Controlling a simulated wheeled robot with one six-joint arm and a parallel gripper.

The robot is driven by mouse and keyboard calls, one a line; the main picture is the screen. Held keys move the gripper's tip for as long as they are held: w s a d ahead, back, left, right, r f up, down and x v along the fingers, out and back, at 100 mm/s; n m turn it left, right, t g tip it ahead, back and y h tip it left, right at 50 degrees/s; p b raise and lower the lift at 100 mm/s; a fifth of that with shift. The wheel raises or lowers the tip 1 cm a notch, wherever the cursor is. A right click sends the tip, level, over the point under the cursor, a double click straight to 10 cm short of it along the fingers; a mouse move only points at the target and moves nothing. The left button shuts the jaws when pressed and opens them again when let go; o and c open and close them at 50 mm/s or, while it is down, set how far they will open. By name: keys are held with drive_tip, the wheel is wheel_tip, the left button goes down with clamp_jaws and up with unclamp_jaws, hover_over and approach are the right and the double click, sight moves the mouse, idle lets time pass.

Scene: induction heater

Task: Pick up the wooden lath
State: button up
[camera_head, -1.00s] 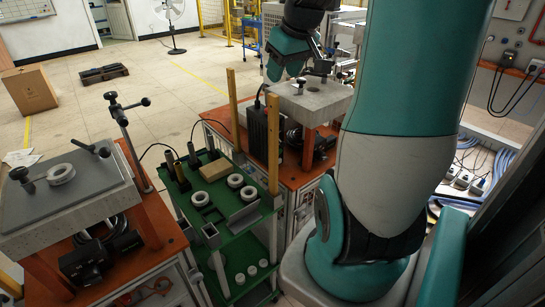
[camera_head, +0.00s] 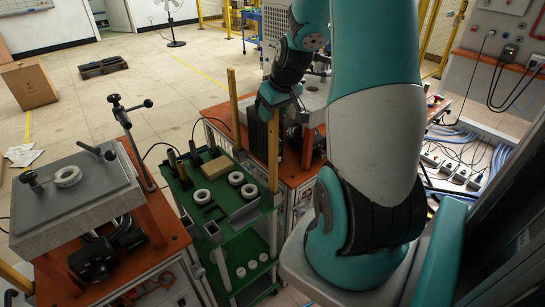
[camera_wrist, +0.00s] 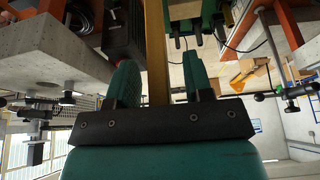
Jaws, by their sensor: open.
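Two upright wooden laths stand at the green cart's edge in the head view, a far one (camera_head: 234,110) and a near one (camera_head: 273,150). My gripper (camera_head: 270,100) is at the top of the near lath and hides its upper end. In the wrist view a lath (camera_wrist: 156,45) runs between the two green fingers of my gripper (camera_wrist: 160,82), which are open with room on both sides. I cannot tell whether either finger touches it.
The green cart (camera_head: 240,250) carries white rings, a wooden block (camera_head: 216,168) and dark posts. A black finned box (camera_head: 256,125) stands close behind the near lath. A workbench with a grey slab (camera_head: 75,200) is at left.

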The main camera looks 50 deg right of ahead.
drive_tip(key=shift+c, duration=0.5)
clamp_jaws()
drive_tip(key=shift+r, duration=0.15)
wheel_tip(320, 180, up, 27)
drive_tip(key=p, duration=0.4)
drive_tip(key=shift+r, duration=0.15)
drive_tip(key=shift+a, duration=0.1)
idle(0.3)
